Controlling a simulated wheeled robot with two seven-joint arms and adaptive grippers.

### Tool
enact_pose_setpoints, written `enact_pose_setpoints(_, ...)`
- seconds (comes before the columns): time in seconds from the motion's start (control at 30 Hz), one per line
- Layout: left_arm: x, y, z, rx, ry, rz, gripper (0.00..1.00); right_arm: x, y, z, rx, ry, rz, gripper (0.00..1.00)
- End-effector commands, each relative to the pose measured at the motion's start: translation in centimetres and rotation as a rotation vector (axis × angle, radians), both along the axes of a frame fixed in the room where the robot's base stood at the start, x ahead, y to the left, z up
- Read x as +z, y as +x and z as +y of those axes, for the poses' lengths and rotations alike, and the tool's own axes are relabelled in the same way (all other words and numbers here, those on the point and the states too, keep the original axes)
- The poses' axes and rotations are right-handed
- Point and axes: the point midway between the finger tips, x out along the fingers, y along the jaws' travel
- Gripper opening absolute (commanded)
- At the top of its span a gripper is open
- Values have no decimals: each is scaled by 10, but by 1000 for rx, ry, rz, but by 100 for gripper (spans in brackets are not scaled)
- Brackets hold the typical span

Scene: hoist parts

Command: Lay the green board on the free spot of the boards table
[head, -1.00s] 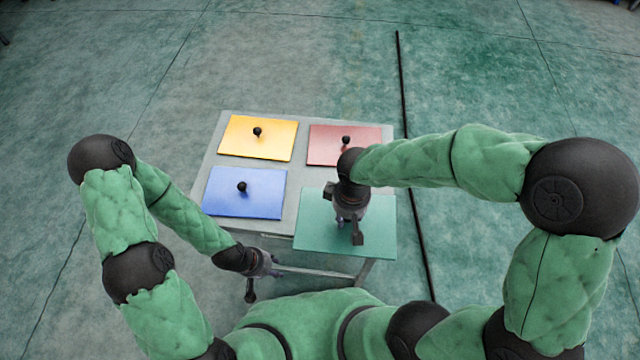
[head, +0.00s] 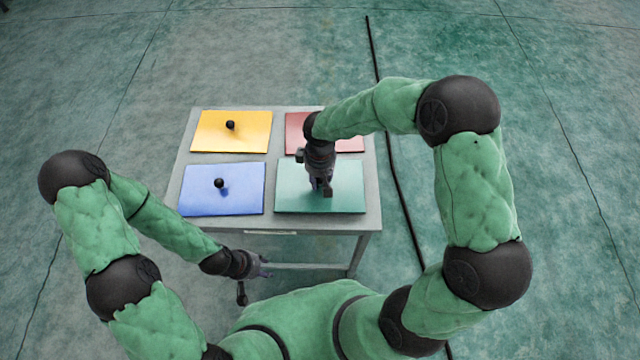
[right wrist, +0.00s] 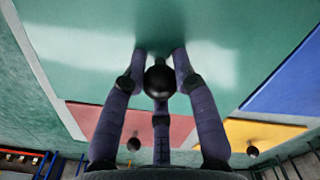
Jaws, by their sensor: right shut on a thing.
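The green board (head: 345,192) is over the near right quarter of the boards table (head: 372,190), beside the blue board and nearer than the red one. I cannot tell whether it touches the tabletop. My right gripper (head: 322,187) is above its middle. In the right wrist view its fingers close around the black knob (right wrist: 160,80) of the green board (right wrist: 230,50). My left gripper (head: 262,268) hangs in front of the table's near edge, away from the boards; its fingers are too small to read.
A yellow board (head: 245,139) lies at the far left, a blue board (head: 238,202) at the near left. A red board (head: 296,130) lies at the far right, partly hidden by my right arm. A black cable (head: 393,170) runs along the floor right of the table.

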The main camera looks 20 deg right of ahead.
Motion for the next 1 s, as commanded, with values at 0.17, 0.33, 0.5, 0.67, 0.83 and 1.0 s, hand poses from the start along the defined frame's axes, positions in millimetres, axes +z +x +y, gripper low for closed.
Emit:
enact_pose_setpoints(0.17,-9,0,0,0,0,0,40,-24,-2,0,-1,0,4,0)
enact_pose_setpoints(0.33,-8,0,0,0,0,0,40,-23,-1,0,-1,0,2,0)
enact_pose_setpoints(0.5,-10,0,0,0,0,0,40,-26,-2,0,0,0,2,0)
enact_pose_setpoints(0.67,-10,0,0,0,0,0,40,-26,-2,0,0,0,4,52)
enact_pose_setpoints(0.83,-10,0,0,0,0,0,40,-26,-2,0,0,0,4,52)
enact_pose_setpoints(1.0,-9,0,0,0,0,0,40,-24,-2,0,0,0,4,52)
